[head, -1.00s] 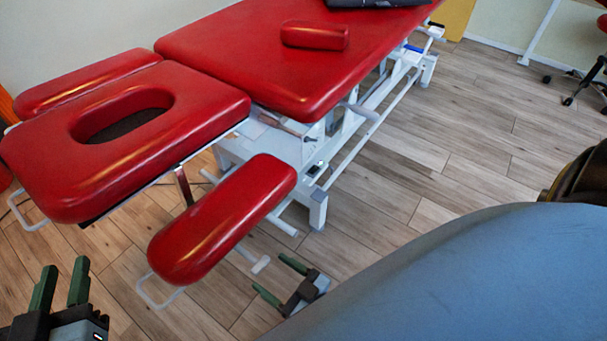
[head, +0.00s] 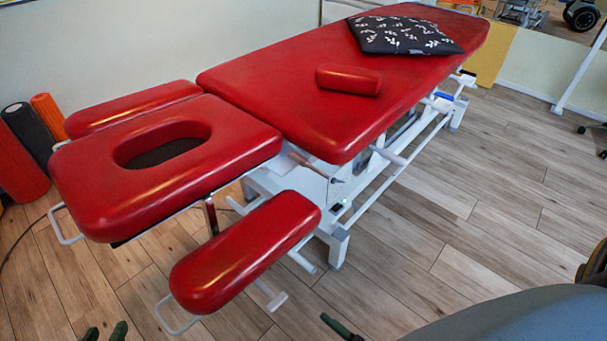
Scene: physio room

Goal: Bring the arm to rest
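My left gripper (head: 104,333) shows only its two green fingertips at the bottom edge of the head view, left of centre. The tips stand apart with nothing between them, so it is open. My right gripper (head: 337,326) shows one green finger at the bottom edge, right of the red armrest's lower end. Its other finger and body are cut off by the frame. Both grippers appear in front of the treatment table (head: 260,95), over the wood floor. I see nothing held in either one.
The table's face-hole headrest (head: 90,190) and padded armrest (head: 245,250) jut towards me, with metal handles. A red bolster (head: 348,79) and a dark patterned cushion (head: 405,35) lie on top. Foam rollers (head: 20,155) stand at left. The floor (head: 480,240) at right is clear.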

